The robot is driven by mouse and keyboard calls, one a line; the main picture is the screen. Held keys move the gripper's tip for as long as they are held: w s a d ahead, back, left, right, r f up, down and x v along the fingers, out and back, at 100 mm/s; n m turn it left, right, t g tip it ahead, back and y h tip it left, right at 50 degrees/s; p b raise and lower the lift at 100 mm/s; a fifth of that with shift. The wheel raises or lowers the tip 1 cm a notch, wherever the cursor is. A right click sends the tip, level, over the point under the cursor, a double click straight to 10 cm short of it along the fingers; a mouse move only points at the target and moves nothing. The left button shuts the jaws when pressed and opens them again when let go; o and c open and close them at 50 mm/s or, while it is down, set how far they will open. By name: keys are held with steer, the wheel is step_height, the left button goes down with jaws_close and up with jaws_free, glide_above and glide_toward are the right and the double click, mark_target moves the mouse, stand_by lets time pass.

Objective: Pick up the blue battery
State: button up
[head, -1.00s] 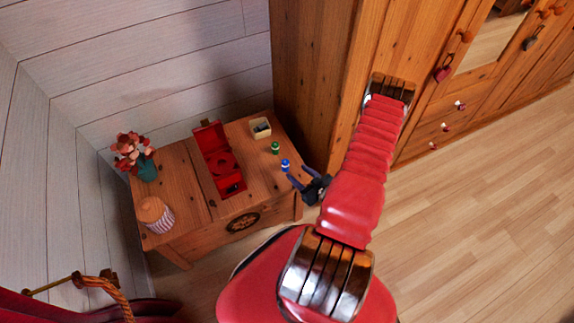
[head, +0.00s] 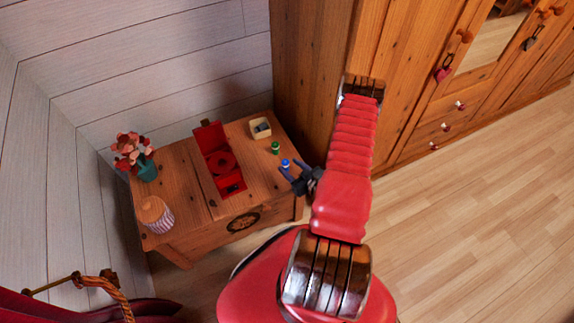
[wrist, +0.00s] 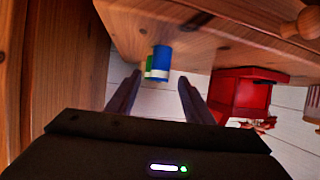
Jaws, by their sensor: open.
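The blue battery (head: 285,163) stands upright near the right front edge of the wooden chest top. It also shows in the wrist view (wrist: 161,60), ahead of the fingers, with a pale band at one end. My gripper (head: 290,177) is open and empty. In the head view its fingertips are right by the battery, partly covering its lower part. In the wrist view the battery lies between the lines of the two fingers (wrist: 158,88), a little beyond their tips. A green battery (head: 275,147) stands just behind the blue one; in the wrist view it is partly hidden by it.
An open red box (head: 222,168) stands on the wooden chest (head: 187,185), left of the batteries. A small cream container (head: 260,128) is behind them. A vase with flowers (head: 147,170) and a striped jar (head: 155,212) are at left. The wardrobe (head: 310,80) rises close on the right.

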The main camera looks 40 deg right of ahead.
mark_target(288, 165)
steer(key=x, duration=0.4)
steer(key=shift+f, duration=0.1)
stand_by(0.4)
steer(key=shift+d, duration=0.1)
steer(key=c, duration=1.1)
steer(key=shift+c, duration=0.2)
steer(key=shift+r, duration=5)
